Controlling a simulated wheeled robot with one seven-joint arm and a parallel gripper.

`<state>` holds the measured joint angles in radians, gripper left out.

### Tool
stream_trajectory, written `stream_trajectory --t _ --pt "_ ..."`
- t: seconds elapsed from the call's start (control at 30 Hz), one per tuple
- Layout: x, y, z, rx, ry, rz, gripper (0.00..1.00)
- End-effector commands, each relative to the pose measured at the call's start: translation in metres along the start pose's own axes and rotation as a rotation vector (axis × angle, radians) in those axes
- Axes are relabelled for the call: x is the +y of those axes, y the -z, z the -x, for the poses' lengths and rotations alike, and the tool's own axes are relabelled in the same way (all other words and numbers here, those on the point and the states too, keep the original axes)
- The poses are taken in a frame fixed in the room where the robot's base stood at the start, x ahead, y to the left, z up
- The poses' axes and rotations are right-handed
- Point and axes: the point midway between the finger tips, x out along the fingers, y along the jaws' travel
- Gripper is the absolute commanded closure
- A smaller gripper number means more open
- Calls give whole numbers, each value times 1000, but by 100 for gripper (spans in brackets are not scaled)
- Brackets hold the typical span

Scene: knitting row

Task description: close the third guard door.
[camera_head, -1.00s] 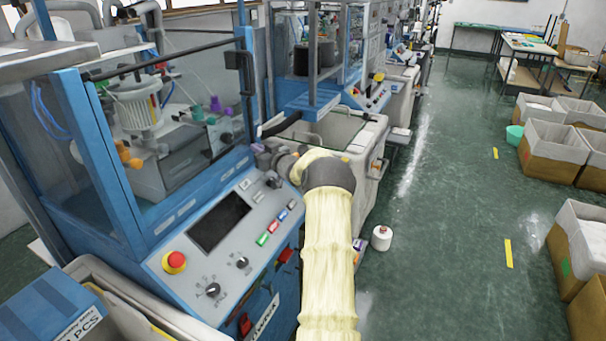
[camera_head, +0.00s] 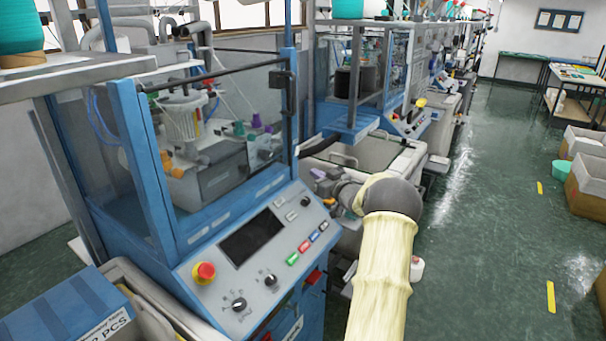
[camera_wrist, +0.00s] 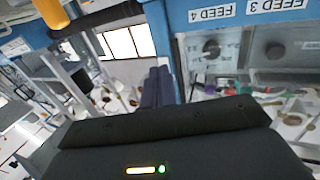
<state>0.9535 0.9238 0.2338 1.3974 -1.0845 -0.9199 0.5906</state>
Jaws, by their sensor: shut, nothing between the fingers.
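The nearest knitting machine has a blue frame with clear guard panels (camera_head: 130,150). A black handle (camera_head: 283,82) sits on its right front post, and a dark bar runs along the top. I cannot tell which panel is the third guard door or how far it stands open. My gripper (camera_head: 320,178) is at the machine's right front corner, beside the control panel and below the handle, partly hidden by my arm. In the wrist view my gripper's dark fingers (camera_wrist: 158,80) are together and empty, beside a blue panel labelled FEED 4 and FEED 3 (camera_wrist: 250,45), seen upside down.
The sloped control panel (camera_head: 250,240) carries a red stop button (camera_head: 205,271) and knobs. A second machine (camera_head: 350,80) stands behind. A blue box (camera_head: 60,305) is at front left. The green aisle floor (camera_head: 480,220) at right is open, with cartons (camera_head: 590,180) along its edge.

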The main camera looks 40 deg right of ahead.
Motion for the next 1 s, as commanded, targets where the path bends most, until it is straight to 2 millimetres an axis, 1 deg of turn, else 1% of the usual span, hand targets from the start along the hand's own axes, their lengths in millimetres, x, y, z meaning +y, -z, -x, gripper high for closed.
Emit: stream_trajectory --t 0.03,0.1,0.2,0.3,0.43,0.9,1.0 --pt "4 -3 11 -2 -2 1 100" --pt "9 -2 23 -2 -1 0 100" --pt "14 -2 37 -2 0 0 100" --pt "17 -2 46 -3 0 1 100" --pt "18 -1 49 -3 2 -1 100" --pt "17 -2 48 -4 4 -1 100" --pt "12 -1 45 -11 1 -1 100"
